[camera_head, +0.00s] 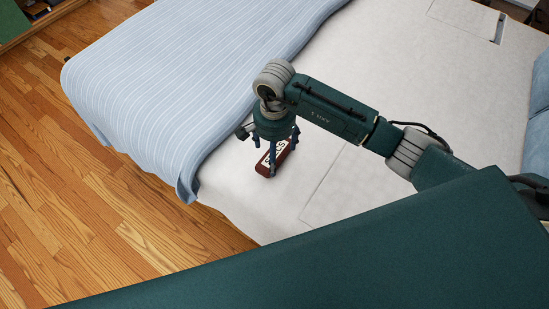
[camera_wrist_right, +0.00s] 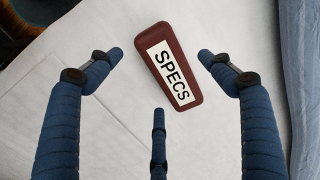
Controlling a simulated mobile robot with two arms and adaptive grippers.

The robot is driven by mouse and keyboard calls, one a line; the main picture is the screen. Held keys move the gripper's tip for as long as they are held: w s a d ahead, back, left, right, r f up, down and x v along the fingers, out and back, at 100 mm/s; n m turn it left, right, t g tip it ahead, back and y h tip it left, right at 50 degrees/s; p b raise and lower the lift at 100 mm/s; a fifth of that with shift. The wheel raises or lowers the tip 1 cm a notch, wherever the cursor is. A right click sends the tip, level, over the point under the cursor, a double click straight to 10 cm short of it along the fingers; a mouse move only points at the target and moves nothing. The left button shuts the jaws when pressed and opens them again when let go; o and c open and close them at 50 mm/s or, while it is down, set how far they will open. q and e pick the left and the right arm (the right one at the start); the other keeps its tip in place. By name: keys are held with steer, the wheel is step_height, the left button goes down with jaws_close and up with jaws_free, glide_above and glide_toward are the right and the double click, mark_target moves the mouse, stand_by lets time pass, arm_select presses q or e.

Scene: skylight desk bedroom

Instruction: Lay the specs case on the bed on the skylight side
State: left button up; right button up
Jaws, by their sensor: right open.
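The specs case (camera_head: 278,157) is dark red-brown with a white label. It lies on the white sheet of the bed (camera_head: 385,75), near the bed's edge and just beside the blue striped blanket. In the right wrist view the specs case (camera_wrist_right: 170,60) lies tilted with its "SPECS" label facing up. My right gripper (camera_head: 271,160) points down over the case. Its blue fingers (camera_wrist_right: 160,70) are spread apart on both sides of the case, with gaps between them and it. My left gripper is not in view.
A blue and white striped blanket (camera_head: 190,65) covers the far left part of the bed. A wooden floor (camera_head: 110,215) runs along the bed's left side. Blue pillows (camera_head: 539,110) are at the right edge. The sheet right of my gripper is bare.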

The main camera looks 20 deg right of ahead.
step_height(320, 180, up, 8)
steer(key=b, duration=0.1)
stand_by(0.6)
